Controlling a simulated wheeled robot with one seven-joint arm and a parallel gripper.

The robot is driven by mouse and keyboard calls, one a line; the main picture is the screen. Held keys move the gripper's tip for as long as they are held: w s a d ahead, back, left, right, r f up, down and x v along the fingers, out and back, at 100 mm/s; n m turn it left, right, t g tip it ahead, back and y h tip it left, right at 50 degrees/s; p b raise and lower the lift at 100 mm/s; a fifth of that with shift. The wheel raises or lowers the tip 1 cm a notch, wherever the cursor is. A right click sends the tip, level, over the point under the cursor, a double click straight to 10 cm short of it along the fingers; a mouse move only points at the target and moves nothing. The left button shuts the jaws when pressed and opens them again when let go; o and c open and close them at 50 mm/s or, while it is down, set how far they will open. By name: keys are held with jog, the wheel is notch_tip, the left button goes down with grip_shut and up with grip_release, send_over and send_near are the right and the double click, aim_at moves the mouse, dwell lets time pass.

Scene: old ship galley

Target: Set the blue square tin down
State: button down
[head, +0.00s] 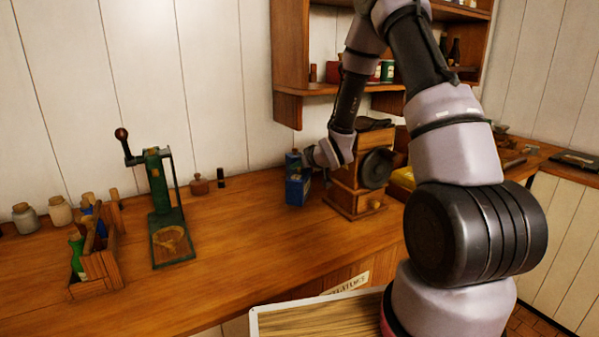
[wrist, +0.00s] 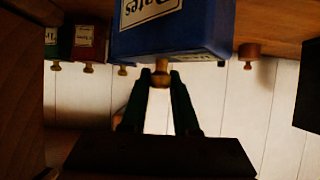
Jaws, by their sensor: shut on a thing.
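The blue square tin (head: 297,191) is at the counter's middle in the head view, left of a wooden coffee mill. In the wrist view, which looks upside down, the tin (wrist: 185,32) fills the top middle, with a pale label reading "Dates" and a brass knob. My gripper (wrist: 161,82) is shut on that knob, its dark fingers either side of it. In the head view my gripper (head: 297,173) is small, just above the tin. The tin looks upright and low over the counter (head: 235,235). Whether its base touches the wood, I cannot tell.
The coffee mill (head: 357,190) stands close on the right. A green hand press (head: 172,230) and a wooden caddy (head: 98,265) stand to the left. A red tin (wrist: 88,44) shows in the wrist view. The counter left and in front of the blue tin is clear.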

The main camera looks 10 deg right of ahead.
jog(key=shift+f, duration=1)
jog(key=c, duration=0.7)
grip_release()
jog(key=shift+o, duration=0.2)
